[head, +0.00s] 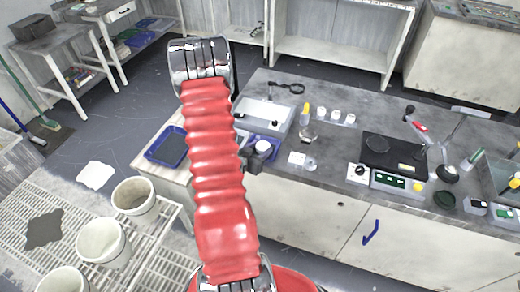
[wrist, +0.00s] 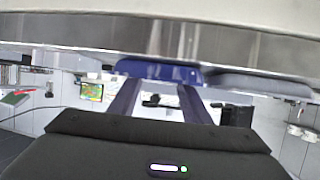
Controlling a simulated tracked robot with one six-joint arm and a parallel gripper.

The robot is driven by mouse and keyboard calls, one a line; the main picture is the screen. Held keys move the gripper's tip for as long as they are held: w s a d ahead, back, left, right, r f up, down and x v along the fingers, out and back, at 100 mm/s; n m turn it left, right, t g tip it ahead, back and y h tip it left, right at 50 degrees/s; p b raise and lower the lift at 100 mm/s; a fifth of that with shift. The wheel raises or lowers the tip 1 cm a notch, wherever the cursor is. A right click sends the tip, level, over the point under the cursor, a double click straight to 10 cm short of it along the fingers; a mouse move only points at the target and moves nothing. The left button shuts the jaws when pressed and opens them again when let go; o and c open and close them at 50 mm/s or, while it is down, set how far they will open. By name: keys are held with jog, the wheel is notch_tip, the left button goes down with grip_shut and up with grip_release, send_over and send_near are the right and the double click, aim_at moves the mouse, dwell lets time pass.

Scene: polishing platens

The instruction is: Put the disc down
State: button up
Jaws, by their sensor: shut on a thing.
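In the wrist view, my gripper (wrist: 157,88) has two purple fingers reaching away from its dark body. A blue, round-cornered edge shows at the fingertips, with a flat grey piece to its right. The disc cannot be told apart clearly there; the fingers are closed on it at the top of the picture. In the head view, my red arm comes down across the middle and hides most of my gripper. Only a small dark part shows right of the arm, above the bench's left end.
The grey bench (head: 335,180) carries a pale box (head: 266,113), small bottles, a black scale (head: 393,152) and a green-lit panel (head: 397,181). A blue tray (head: 168,147) sits left of my arm. Several pale buckets (head: 134,196) stand on a white grid rack at lower left.

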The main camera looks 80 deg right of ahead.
jog(key=o, duration=0.9)
jog(key=shift+f, duration=0.1)
jog(key=shift+a+r, duration=0.2)
jog(key=v, duration=1.1)
jog(key=shift+w+a+r, duration=0.15)
jog(key=shift+a, duration=0.1)
